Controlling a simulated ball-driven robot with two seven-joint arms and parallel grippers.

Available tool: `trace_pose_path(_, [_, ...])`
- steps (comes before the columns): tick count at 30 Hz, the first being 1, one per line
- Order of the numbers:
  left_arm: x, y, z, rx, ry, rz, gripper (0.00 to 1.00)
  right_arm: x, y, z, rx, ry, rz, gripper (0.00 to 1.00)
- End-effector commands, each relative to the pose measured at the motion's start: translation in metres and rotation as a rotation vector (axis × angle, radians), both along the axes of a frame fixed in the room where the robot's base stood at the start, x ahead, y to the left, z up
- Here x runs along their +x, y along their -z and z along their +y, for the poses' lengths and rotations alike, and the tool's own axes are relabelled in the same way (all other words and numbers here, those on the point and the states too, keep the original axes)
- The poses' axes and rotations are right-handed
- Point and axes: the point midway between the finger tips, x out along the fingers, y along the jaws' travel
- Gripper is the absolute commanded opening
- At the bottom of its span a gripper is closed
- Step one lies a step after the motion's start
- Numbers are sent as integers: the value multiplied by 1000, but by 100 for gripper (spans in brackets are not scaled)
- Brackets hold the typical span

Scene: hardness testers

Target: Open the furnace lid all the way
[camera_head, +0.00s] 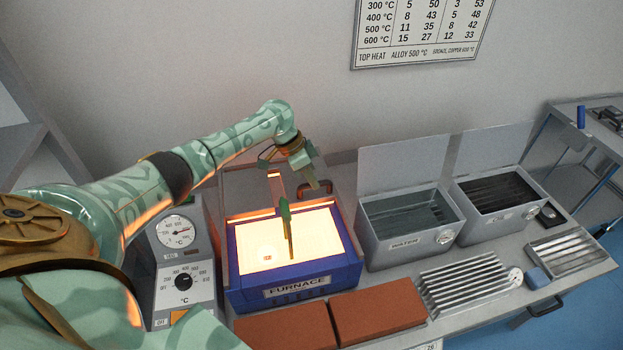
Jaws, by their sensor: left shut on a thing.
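The blue furnace (300,291) stands on the bench with its chamber (325,240) uncovered and glowing pale yellow. Its grey lid (245,190) is raised at the back, roughly upright; its exact angle is hard to tell. My left gripper (303,170) is at the lid's upper edge and is shut on the lid; the grasp is partly hidden by the hand. A dark reddish handle-like loop (316,188) shows just beside the fingers. A thin green and brown piece (289,225) crosses in front of the glow. My right gripper is not in view.
A control box with dials (184,280) stands left of the furnace. The water tank (410,220) and a dark tank (500,195) with raised lids stand right. Red bricks (377,310) lie in front, with a ribbed rack (470,287) beside them.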

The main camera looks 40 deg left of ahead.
Motion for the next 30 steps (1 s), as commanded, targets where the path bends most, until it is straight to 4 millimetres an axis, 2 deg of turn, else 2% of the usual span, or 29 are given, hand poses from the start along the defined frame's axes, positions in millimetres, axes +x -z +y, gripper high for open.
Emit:
trace_pose_path(8, [0,0,0,0,1,1,0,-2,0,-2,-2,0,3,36])
trace_pose_path(9, [0,0,0,0,2,1,22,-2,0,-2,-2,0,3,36])
trace_pose_path(11, [0,0,0,1,3,1,38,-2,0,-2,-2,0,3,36])
trace_pose_path(19, [0,0,0,0,1,1,38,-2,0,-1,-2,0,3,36])
trace_pose_path(22, [-1,-6,2,1,1,0,38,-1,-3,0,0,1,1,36])
trace_pose_path(26, [-5,-28,11,1,1,-3,38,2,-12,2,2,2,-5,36])
trace_pose_path(30, [-11,-64,26,3,1,-4,38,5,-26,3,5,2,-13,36])
